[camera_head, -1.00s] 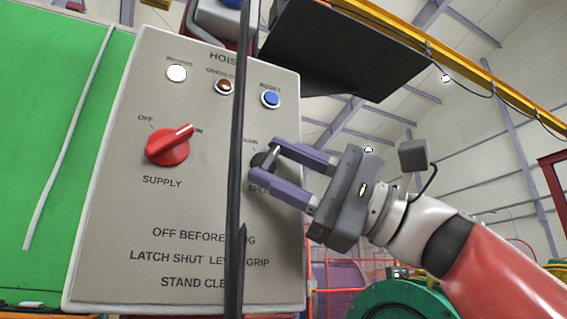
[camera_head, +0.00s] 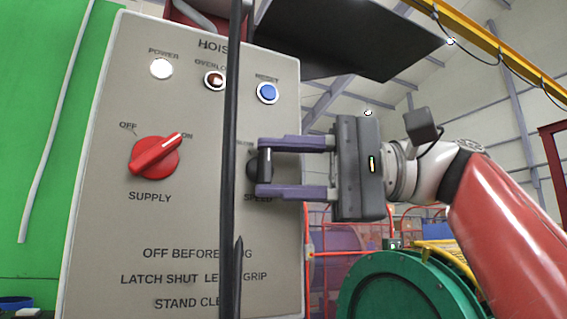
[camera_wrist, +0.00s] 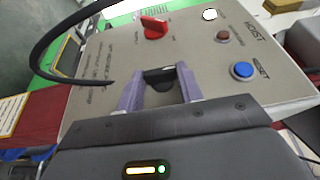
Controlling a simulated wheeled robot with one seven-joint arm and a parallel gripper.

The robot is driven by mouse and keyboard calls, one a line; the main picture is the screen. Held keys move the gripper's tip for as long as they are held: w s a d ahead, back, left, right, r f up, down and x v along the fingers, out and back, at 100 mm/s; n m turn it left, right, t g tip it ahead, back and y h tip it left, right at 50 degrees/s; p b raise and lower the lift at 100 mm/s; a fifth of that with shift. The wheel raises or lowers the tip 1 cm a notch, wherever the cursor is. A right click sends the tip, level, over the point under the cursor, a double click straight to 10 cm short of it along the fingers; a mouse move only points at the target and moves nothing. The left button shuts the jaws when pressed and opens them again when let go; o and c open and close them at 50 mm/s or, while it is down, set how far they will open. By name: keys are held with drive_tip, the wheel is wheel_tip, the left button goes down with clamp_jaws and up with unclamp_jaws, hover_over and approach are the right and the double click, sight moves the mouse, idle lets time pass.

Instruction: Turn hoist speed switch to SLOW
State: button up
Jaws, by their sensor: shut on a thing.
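The hoist panel (camera_head: 180,220) is a grey box face with printed labels. The black speed switch (camera_head: 264,166) sits on its right side, above the SPEED label. My gripper (camera_head: 262,168) reaches in from the right with its two purple fingers above and below the switch knob, shut on it. The knob stands about upright in the head view. In the wrist view the switch (camera_wrist: 160,78) lies between the fingertips.
A red supply switch (camera_head: 154,157) points toward ON. A white power lamp (camera_head: 161,68), a brown overload lamp (camera_head: 214,79) and a blue reset button (camera_head: 267,92) sit above. A dark cable (camera_head: 231,200) hangs in front of the panel. A green drum (camera_head: 410,285) stands lower right.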

drive_tip(key=shift+f, duration=0.1)
idle(0.4)
drive_tip(key=o, duration=1)
drive_tip(key=shift+w+d, duration=0.2)
drive_tip(key=shift+d, duration=1.1)
drive_tip(key=shift+w+d, duration=0.2)
drive_tip(key=shift+d, duration=1.1)
drive_tip(key=shift+w+d, duration=0.2)
drive_tip(key=shift+d, duration=1.1)
drive_tip(key=shift+c, duration=0.2)
